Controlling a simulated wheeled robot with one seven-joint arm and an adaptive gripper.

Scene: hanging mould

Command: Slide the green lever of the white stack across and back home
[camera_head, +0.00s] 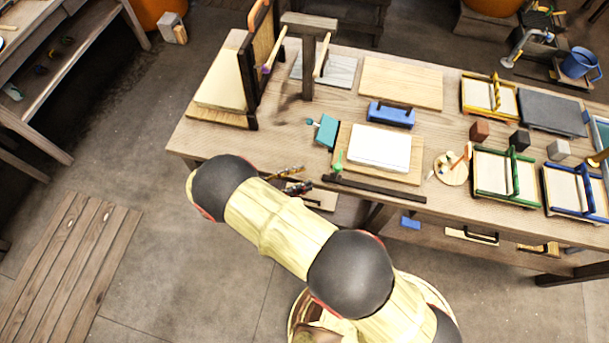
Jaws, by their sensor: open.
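The white stack (378,148) lies flat on a wooden board (405,177) near the table's front edge. A small green lever (338,162) stands upright at the left front corner of that board. A dark rail (375,187) runs along the table edge in front of it. My gripper (296,180) is open, just left of the green lever and by the table's front edge. It appears apart from the lever, with nothing seen between its fingers. My arm hides part of the gripper and the floor below it.
A teal block (326,131) stands close behind the lever, and a blue block (391,115) sits behind the stack. A dark upright frame (248,85) and a wooden post (308,60) rise at the left. Framed trays (506,176) fill the right. The table's left front is clear.

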